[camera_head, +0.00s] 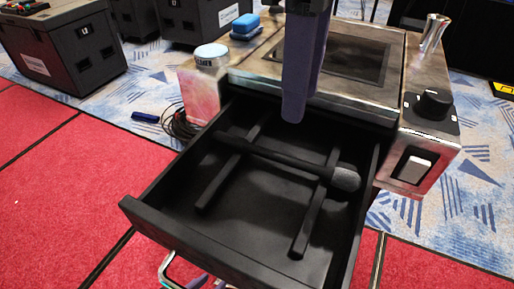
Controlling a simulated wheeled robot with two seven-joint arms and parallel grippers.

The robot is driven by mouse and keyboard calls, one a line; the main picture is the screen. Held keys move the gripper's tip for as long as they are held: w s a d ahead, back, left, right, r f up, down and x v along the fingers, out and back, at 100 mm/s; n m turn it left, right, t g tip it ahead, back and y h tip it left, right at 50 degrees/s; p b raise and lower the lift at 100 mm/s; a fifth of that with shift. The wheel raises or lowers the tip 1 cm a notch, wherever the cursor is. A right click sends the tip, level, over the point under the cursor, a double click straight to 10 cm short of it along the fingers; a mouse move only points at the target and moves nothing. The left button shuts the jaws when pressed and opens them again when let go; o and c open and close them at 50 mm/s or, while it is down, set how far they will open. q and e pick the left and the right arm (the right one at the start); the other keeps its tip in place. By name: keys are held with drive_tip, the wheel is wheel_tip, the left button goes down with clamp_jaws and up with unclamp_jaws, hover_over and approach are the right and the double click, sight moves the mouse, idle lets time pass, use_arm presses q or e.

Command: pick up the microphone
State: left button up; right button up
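The microphone (275,155) is black with a grey foam head (345,178). It lies across two dark bars inside the open black drawer (165,222), with its head to the right. My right gripper (294,118) comes down from the top with purple fingers, over the back of the drawer and above the microphone shaft, apart from it. Its fingers overlap in this view, so their gap is unclear. My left gripper (198,282) shows only as small purple parts at the bottom edge, beside a silver drawer handle (165,268). Most of it is cut off.
The cabinet top (392,85) behind the drawer holds a white-lidded tin (211,56), blue sponges (246,25) and a metal cup (434,32). A black knob (433,103) and a switch (414,168) are at right. Black cases (70,50) stand at back left.

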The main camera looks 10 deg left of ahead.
hover_over(292, 159)
drive_tip(key=f, duration=0.4)
drive_tip(key=shift+w+f+b, duration=0.25)
drive_tip(key=shift+f+b, duration=0.1)
drive_tip(key=shift+s+f, duration=0.2)
drive_tip(key=shift+f, duration=2.95)
clamp_jaws()
